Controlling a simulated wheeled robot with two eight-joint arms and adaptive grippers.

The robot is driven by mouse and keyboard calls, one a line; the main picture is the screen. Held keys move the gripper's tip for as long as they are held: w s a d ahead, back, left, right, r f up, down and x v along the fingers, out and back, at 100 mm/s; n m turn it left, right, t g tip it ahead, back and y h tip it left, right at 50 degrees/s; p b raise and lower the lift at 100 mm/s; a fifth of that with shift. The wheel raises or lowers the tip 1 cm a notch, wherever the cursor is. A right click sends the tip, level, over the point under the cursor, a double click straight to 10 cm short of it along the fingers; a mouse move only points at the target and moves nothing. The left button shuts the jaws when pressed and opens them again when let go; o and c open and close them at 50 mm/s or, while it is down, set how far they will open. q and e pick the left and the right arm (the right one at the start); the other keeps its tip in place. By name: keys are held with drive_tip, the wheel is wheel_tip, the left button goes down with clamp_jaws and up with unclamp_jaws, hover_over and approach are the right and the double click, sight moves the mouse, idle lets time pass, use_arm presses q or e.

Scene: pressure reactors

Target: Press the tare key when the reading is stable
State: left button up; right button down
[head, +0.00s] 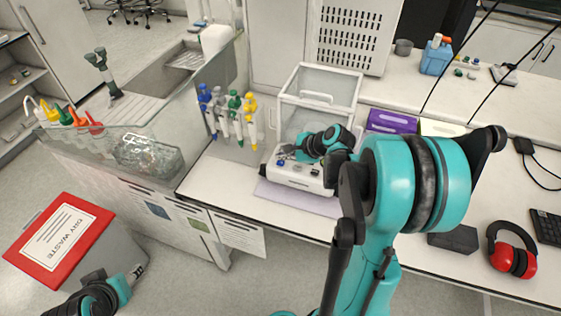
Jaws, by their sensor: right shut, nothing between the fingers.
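The balance (299,178) is a white box with a clear glass draft shield (318,92) above it, on the bench left of the middle. My right arm reaches over the bench from the lower right. My right gripper (284,160) is shut and empty, with its tips at the top front of the balance, by its controls. I cannot tell whether the tips touch a key. The tare key and the reading cannot be made out. My left arm shows at the lower left, but its gripper is not clearly visible.
A mauve mat (292,197) lies under the balance. Pipettes (228,112) hang on its left, beside a sink (172,75). Purple box (392,121), red ear muffs (512,249) and a blue caddy (436,58) are on the right. A red-lidded waste bin (92,216) stands lower left.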

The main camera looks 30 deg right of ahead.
sight(282, 164)
drive_tip(key=shift+r+p, duration=1.6)
drive_tip(key=shift+r, duration=0.7)
drive_tip(key=shift+f, duration=0.1)
drive_tip(key=shift+a, duration=0.2)
drive_tip(key=s+a+n+g+h+b, duration=0.1)
drive_tip(key=s+a+n+h+b, duration=0.2)
drive_tip(key=s+a+n, duration=1.2)
drive_tip(key=shift+s+a+n+b, duration=0.15)
drive_tip(key=shift+s+n+b, duration=1.05)
drive_tip(key=shift+n, duration=2.6)
drive_tip(key=shift+s+p, duration=0.35)
